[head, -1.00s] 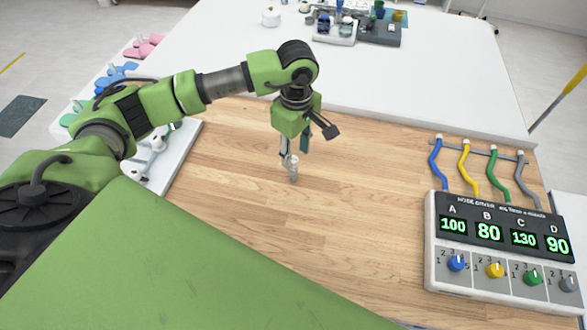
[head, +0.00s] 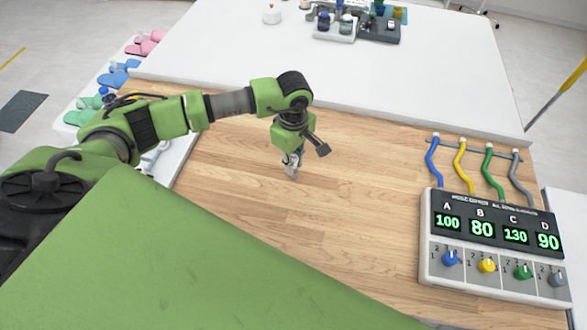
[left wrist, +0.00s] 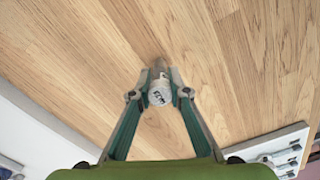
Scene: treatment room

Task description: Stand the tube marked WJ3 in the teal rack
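A small tube with a pale round cap (left wrist: 160,93) is on the wooden table top; it also shows in the head view (head: 290,171). The cap carries dark lettering that looks like WJ3, but it is too small to read surely. My left gripper (head: 291,163) points down at the tube, and in the left wrist view its fingertips (left wrist: 160,82) press close on both sides of it. It looks shut on the tube. Whether the tube is lifted off the wood cannot be told. I cannot make out a teal rack. My right gripper is not in view.
A white hose device (head: 490,275) with green digits and coloured knobs stands at the right, hoses (head: 462,165) behind it. A white tray (head: 183,160) lies left of the wood, partly behind my arm. Equipment (head: 357,25) stands on the far white table. The middle wood is clear.

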